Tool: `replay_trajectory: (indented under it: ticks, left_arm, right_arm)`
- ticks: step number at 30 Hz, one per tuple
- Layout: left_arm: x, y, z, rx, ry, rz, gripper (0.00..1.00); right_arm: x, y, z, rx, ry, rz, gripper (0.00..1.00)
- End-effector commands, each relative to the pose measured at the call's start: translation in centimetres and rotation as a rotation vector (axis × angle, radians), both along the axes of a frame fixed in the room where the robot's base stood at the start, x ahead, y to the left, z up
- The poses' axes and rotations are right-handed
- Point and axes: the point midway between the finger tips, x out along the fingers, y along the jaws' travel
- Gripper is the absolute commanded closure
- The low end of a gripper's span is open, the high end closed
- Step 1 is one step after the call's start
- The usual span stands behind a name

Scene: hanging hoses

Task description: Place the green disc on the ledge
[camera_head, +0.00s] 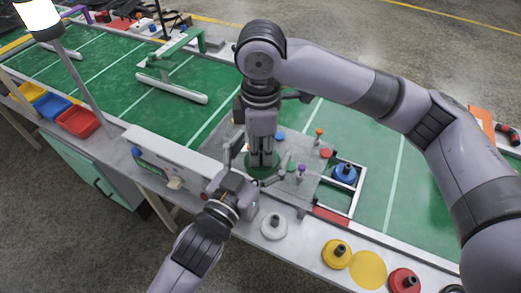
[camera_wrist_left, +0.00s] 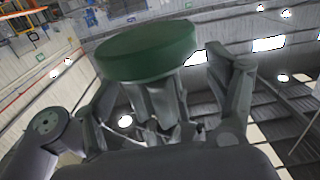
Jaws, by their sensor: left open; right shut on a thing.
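The green disc (camera_head: 250,172) is low over the grey plate in the middle of the table, below the right gripper (camera_head: 262,160), which is shut on it from above. The disc also fills the upper middle of the left wrist view (camera_wrist_left: 148,50), with right gripper fingers against it. My left gripper (camera_head: 243,166) is open, close beside the disc; its two fingers show apart in the left wrist view (camera_wrist_left: 165,95). Whether they touch the disc I cannot tell. The pale ledge (camera_head: 303,238) runs along the table's near edge and carries a white disc (camera_head: 273,227).
On the ledge are a yellow disc (camera_head: 336,253), a flat yellow circle (camera_head: 368,269) and a red disc (camera_head: 404,281). A blue disc (camera_head: 344,173) and small pegs stand near the grey plate. Red bin (camera_head: 79,121) is at left.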

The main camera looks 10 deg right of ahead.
Motion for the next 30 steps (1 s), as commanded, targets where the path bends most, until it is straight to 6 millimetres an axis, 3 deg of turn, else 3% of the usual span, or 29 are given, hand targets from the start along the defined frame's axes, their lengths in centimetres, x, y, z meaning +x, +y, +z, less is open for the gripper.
replay_trajectory:
  ticks: [2,30]
  left_arm:
    - [-0.01,0.02,0.00,0.000,0.000,0.000,0.22]
    - [0.16,0.27,-0.03,0.003,-0.001,0.007,0.85]
  right_arm:
    - [0.01,0.01,0.03,0.000,0.000,0.000,1.00]
    - [-0.10,-0.10,-0.02,-0.004,0.003,0.001,1.00]
